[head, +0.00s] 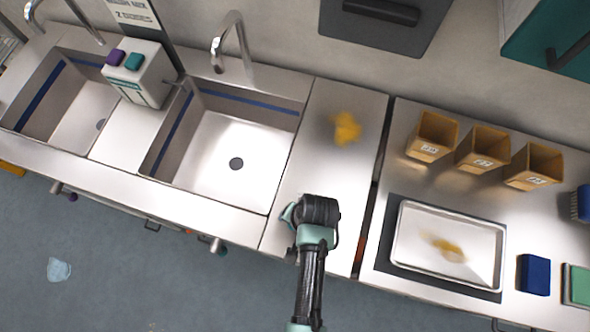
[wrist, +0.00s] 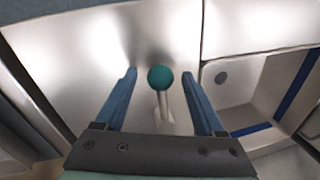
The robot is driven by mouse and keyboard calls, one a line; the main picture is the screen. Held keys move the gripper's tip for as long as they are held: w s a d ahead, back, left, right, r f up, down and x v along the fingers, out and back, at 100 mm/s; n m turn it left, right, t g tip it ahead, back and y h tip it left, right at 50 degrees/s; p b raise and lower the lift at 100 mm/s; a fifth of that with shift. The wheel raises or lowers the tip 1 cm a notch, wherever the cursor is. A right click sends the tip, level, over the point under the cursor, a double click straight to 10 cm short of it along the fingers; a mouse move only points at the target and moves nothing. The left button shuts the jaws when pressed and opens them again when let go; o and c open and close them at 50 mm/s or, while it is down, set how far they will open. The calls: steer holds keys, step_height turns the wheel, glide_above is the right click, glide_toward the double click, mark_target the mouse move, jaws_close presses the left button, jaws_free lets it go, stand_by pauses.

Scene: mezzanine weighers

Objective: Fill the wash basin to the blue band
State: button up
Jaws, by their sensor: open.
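The right wash basin (head: 215,190) is a steel sink with a blue band (head: 250,102) around its upper wall. Its dark drain (head: 236,163) shows and I see no water. A tap (head: 232,40) stands behind it; no stream is visible. A teal ball knob (wrist: 160,78) on a short metal stem rises from the steel counter beside the basin. My gripper (head: 316,208) is over that counter and hides the knob in the head view. In the wrist view its fingers (wrist: 160,92) are open, one on each side of the knob, with gaps between.
A second basin (head: 88,112) is at left. Between them stands a box with purple and teal buttons (head: 140,75). At right are several brown bins (head: 432,137) and a metal tray (head: 415,222).

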jaws_close()
stand_by(1.4)
